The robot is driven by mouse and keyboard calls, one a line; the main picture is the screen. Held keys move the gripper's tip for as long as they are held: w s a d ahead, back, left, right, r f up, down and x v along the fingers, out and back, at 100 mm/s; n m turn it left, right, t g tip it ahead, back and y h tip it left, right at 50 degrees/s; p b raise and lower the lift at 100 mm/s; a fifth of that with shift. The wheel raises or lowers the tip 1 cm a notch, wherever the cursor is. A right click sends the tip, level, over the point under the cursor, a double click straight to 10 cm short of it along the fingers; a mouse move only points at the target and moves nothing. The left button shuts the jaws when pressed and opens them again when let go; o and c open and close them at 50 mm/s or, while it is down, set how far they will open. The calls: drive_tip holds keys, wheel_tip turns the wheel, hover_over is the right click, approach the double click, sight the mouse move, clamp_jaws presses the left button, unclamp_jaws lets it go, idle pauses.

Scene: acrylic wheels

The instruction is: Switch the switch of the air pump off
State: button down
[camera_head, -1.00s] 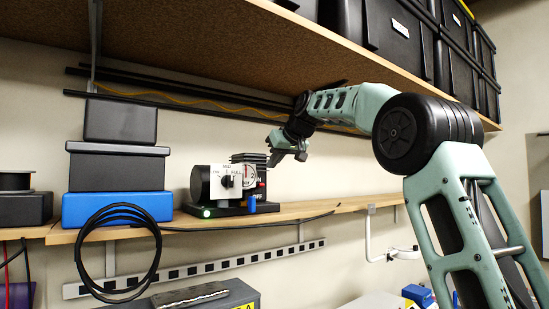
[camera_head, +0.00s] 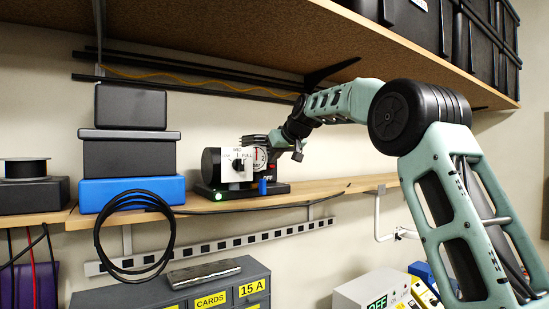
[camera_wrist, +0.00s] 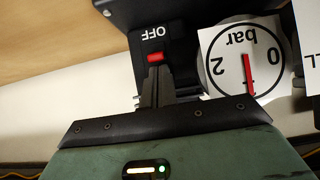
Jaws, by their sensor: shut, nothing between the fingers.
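The air pump (camera_head: 212,165) stands on the wooden shelf, with a black body, a dial on a white plate, a round gauge and a lit green lamp (camera_head: 218,197). In the wrist view its red switch (camera_wrist: 155,58) shows beside the word OFF, which appears upside down. My gripper (camera_wrist: 155,75) is shut and empty, its fingertips right at the red switch and covering part of the switch housing. I cannot tell whether they touch it or which way it is set. In the head view my gripper (camera_head: 297,154) is at the pump's right side.
The gauge (camera_wrist: 245,62) is close to the right of my fingers in the wrist view. Black boxes (camera_head: 128,155) on a blue box (camera_head: 130,190) stand left of the pump. An upper shelf (camera_head: 230,35) overhangs my arm. A cable coil (camera_head: 172,245) hangs from the shelf edge.

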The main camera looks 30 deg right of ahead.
drive_tip(key=shift+f+b, duration=0.2)
drive_tip(key=shift+b, duration=0.15)
drive_tip(key=shift+s+f+t+b, duration=0.15)
drive_tip(key=shift+t+b, duration=0.15)
drive_tip(key=shift+b, duration=0.6)
drive_tip(key=shift+s+f+t+b, duration=0.15)
drive_tip(key=shift+t+b, duration=1.15)
drive_tip(key=shift+b, duration=1.4)
